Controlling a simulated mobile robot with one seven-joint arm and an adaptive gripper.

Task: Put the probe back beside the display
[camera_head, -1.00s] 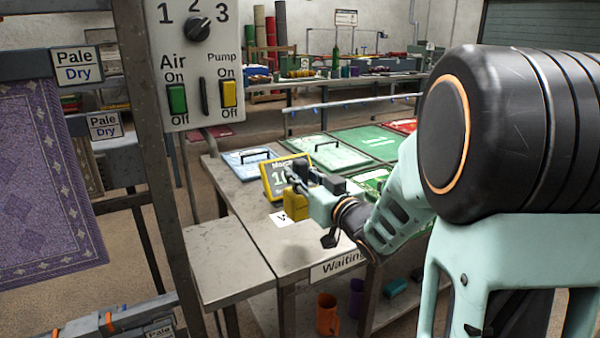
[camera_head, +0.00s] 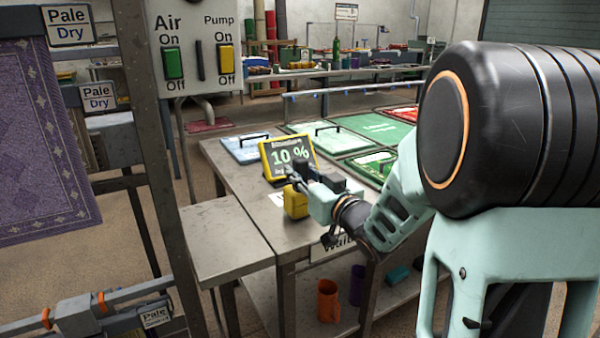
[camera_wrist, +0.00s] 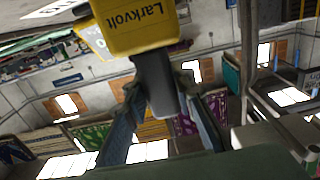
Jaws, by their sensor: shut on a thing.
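The probe is a yellow block marked "Larkvolt" with a dark grey handle; its yellow body (camera_head: 295,203) shows under my gripper (camera_head: 312,187) in the head view. In the wrist view the probe (camera_wrist: 138,28) fills the top middle. My gripper (camera_wrist: 160,105) is shut on its dark handle, one finger on each side. The display (camera_head: 288,156) is a yellow-framed dark screen reading "10 %", tilted up on the grey table (camera_head: 240,218). In the head view the probe is in front of and below the display, with a small gap in the picture. I cannot tell whether it touches the table.
A white card (camera_head: 277,199) lies just left of the probe. Lidded bins with handles, one pale blue (camera_head: 247,150) and others green, are set behind the display. A "Waiting" label is partly hidden by my wrist. The table's left part is clear.

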